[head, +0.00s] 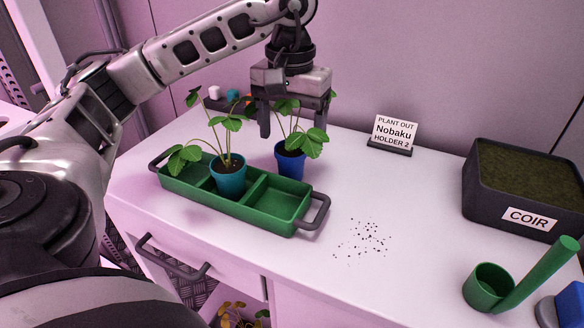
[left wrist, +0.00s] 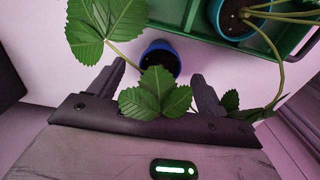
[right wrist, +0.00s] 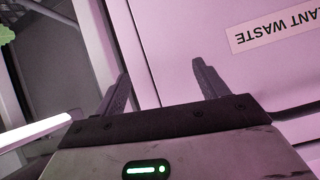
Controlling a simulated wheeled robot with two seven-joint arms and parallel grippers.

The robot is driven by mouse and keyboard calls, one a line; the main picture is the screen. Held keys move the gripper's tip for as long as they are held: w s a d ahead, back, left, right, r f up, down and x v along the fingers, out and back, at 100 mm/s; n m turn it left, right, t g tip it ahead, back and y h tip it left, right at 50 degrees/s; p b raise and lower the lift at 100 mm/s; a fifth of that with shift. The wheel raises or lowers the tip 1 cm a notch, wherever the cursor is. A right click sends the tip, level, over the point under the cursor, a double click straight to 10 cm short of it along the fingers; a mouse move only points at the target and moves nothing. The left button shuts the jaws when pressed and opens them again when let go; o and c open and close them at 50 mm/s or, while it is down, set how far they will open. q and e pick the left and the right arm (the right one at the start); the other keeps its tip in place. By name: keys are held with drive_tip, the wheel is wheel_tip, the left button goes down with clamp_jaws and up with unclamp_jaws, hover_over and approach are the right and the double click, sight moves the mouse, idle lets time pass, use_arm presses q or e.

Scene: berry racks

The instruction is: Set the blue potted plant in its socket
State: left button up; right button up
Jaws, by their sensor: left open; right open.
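The blue potted plant (head: 289,164) stands upright on the white bench, just behind the green tray (head: 272,229). Its blue pot also shows in the left wrist view (left wrist: 152,47), between and beyond the fingertips. My left gripper (head: 291,124) is open above the plant, pointing down, with leaves around its fingers and nothing held. The tray has compartments: a teal potted plant (head: 228,182) sits in the middle one, the right one is empty, and leaves partly cover the left one. My right gripper (right wrist: 163,85) is open and empty, outside the head view.
A sign reading "Nobaku holder 2" (head: 394,133) stands at the back. A dark coir bin (head: 482,198) and a green scoop (head: 490,288) are at the right. Soil crumbs (head: 366,238) lie mid-bench. My right gripper faces a panel with a plant waste label (right wrist: 275,28).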

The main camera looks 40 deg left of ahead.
sight(292, 148)
use_arm(q)
drive_tip(key=shift+w+a+f, duration=0.1)
drive_tip(key=shift+f, duration=3.3)
drive_tip(key=c, duration=1.2)
drive_tip(key=shift+r, duration=0.15)
drive_tip(key=shift+r, duration=0.25)
wheel_tip(292, 148, up, 2)
drive_tip(key=shift+w, duration=0.1)
drive_tip(key=s+d+r+p, duration=0.1)
drive_tip(key=s+d+r, duration=0.7)
drive_tip(key=s+r, duration=0.2)
drive_tip(key=shift+s+d+p, duration=0.2)
drive_tip(key=shift+s+p, duration=0.1)
drive_tip(key=shift+s, duration=0.4)
